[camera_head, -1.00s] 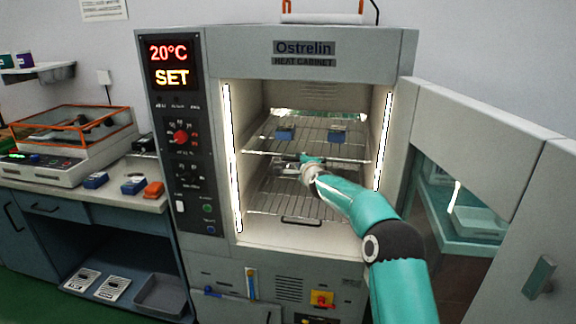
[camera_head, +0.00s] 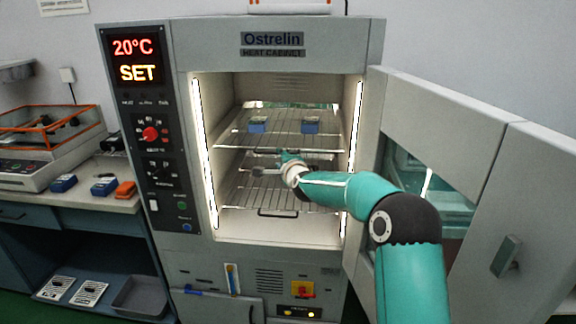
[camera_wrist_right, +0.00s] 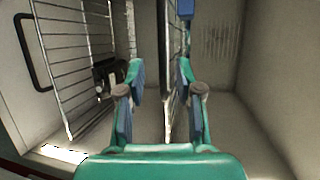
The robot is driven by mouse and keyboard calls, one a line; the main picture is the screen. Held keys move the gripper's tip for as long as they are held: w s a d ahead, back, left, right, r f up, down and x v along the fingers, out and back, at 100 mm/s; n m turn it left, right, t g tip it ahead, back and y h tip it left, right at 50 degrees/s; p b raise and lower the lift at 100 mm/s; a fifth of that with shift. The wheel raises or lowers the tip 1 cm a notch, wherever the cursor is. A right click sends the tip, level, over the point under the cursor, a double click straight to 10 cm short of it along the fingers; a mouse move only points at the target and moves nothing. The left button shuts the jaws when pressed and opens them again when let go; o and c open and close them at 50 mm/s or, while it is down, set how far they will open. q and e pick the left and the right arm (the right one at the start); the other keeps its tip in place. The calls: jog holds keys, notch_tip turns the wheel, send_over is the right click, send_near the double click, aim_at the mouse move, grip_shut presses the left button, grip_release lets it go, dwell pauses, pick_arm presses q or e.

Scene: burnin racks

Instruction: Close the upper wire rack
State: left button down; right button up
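The upper wire rack (camera_head: 284,142) is inside the open heat cabinet and carries two small blue items (camera_head: 257,126), (camera_head: 310,126). Its front bar spans the opening. My right gripper (camera_head: 272,163) is inside the opening, just below that front bar. In the right wrist view its two fingers (camera_wrist_right: 160,75) are apart. The upper rack shows nearly edge-on there (camera_wrist_right: 172,50), close to the right-hand finger. I cannot tell whether they touch. The gripper hides part of the lower rack. My left gripper is not in view.
A lower wire rack (camera_head: 240,194) with a dark front handle (camera_head: 278,214) is below. A dark item (camera_wrist_right: 108,75) shows by it in the right wrist view. The cabinet door (camera_head: 440,110) stands open at the right, beside my arm. A bench (camera_head: 120,202) is at left.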

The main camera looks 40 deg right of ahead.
jog(key=shift+v, duration=2.6)
jog(key=shift+d, duration=0.1)
